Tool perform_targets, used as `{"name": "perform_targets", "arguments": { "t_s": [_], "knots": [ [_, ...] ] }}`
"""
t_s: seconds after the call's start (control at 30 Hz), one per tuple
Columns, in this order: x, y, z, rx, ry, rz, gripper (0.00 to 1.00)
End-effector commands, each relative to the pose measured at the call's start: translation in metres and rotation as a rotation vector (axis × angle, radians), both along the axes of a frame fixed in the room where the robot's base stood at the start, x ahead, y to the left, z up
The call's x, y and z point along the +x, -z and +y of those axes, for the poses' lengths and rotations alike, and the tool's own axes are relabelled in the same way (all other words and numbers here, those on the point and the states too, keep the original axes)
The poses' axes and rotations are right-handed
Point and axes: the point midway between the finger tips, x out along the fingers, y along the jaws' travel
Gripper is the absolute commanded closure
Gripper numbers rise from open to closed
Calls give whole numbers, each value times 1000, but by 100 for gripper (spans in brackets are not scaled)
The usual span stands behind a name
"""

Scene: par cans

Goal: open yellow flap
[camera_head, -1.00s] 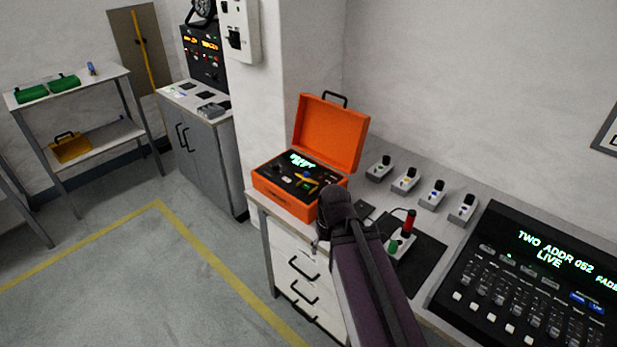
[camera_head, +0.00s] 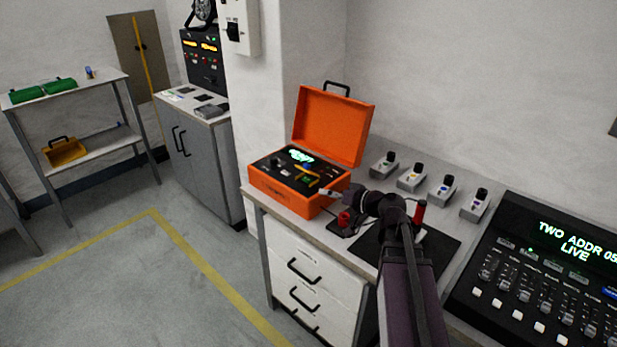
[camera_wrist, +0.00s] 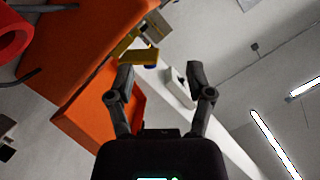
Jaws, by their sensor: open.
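The orange case (camera_head: 280,187) stands open on the bench with its lid (camera_head: 333,125) raised. A small yellow flap (camera_head: 313,182) shows on its black panel, near the right side. In the wrist view the yellow flap (camera_wrist: 140,57) is just beyond my fingertips, nearer the left finger. My gripper (camera_head: 330,193) is at the right side of the case, pointing left toward the panel. The wrist view shows my gripper (camera_wrist: 160,75) with its fingers apart and nothing between them. I cannot tell whether a finger touches the flap.
A red knob (camera_head: 345,217) and a red-topped upright handle (camera_head: 419,211) stand close to my arm. Several small white switch boxes (camera_head: 411,178) line the wall side. A black lighting console (camera_head: 540,265) is at the right. The floor left of the white drawers (camera_head: 300,275) is clear.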

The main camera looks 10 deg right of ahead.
Motion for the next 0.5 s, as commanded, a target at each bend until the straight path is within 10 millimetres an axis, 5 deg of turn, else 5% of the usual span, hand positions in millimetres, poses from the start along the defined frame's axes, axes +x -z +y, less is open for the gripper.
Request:
{"name": "perform_targets", "arguments": {
  "t_s": [0.2,0.5],
  "knots": [
    [14,-9,-36,92,97,-135,32],
    [17,-16,-47,119,128,-173,32]
  ]
}}
